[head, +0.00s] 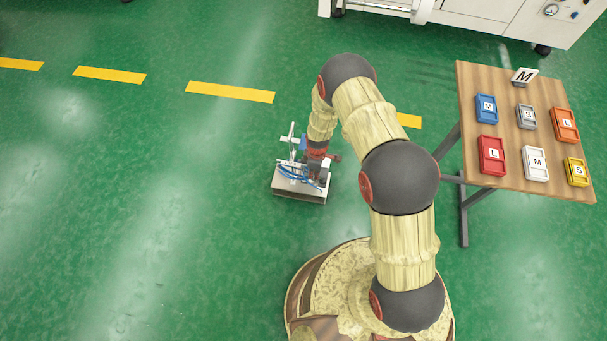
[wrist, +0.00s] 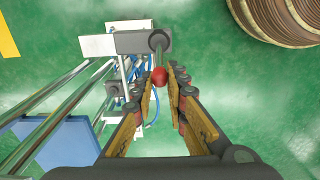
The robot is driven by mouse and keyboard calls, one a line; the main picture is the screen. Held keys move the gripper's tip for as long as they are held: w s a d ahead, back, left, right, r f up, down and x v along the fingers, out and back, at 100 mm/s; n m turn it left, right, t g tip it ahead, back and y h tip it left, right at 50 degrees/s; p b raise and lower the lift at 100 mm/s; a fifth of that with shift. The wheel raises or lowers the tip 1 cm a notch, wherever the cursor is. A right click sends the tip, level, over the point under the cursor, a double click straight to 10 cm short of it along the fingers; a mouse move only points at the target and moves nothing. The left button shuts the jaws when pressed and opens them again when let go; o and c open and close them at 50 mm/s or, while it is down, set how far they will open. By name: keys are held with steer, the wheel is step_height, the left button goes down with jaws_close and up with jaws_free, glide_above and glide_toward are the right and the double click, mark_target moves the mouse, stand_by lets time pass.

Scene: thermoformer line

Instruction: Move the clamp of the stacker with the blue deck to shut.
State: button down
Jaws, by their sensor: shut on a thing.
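The stacker is a small machine on a pale base (head: 300,195), standing at the left of my arm in the head view. In the wrist view its blue deck (wrist: 68,148) lies at the lower left beside shiny rails (wrist: 50,95). The clamp's grey lever (wrist: 158,42) reaches out from a grey block (wrist: 130,42) and ends in a red ball knob (wrist: 159,77). My gripper (wrist: 161,82) is shut on the knob, with a finger on each side. In the head view my gripper (head: 320,165) partly hides the stacker. The clamp's inner parts are too small to read.
White machinery (head: 480,15) stands at the top. Blue hoses (wrist: 152,112) run close to my fingers. Green floor to the left is clear.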

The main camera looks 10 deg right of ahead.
steer(key=shift+w+a+r, duration=0.1)
steer(key=shift+w, duration=0.15)
steer(key=shift+w+a+f+b, duration=0.2)
steer(key=shift+a+f+b, duration=0.4)
steer(key=shift+a, duration=0.1)
steer(key=c, duration=2)
jaws_free()
steer(key=shift+r, duration=0.15)
steer(key=o, duration=0.3)
steer(key=shift+s+d, duration=0.1)
steer(key=shift+s, duration=0.05)
step_height(320, 180, up, 7)
steer(key=p, duration=0.4)
